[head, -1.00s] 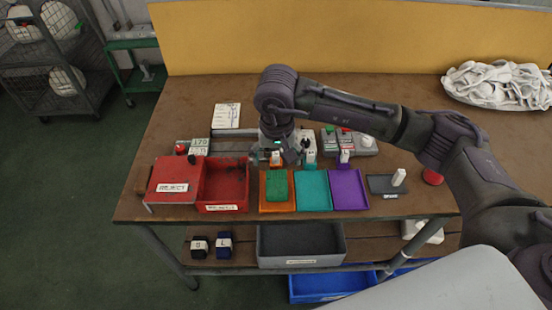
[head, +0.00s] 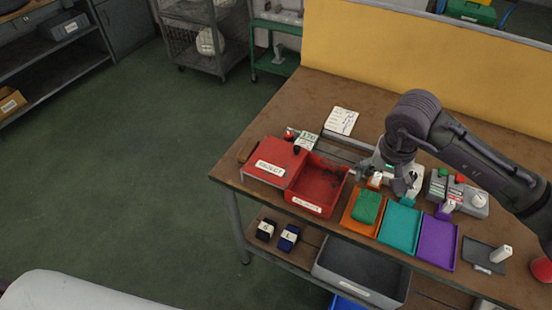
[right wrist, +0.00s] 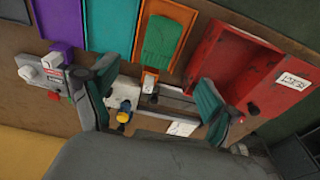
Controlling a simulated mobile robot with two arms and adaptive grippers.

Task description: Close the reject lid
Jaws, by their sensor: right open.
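The red reject box (head: 318,190) stands at the left of the table with its right part open and some dark matter inside. My right gripper (head: 388,184) is open and empty, right of the box, above the back end of the orange tray. Its spread fingers also show in the right wrist view (right wrist: 152,100). My left gripper is not in view.
An orange tray (head: 350,210) with a green piece, a teal tray (head: 400,222) and a purple tray (head: 438,243) stand right of the box. A button panel (head: 463,192) is behind them.

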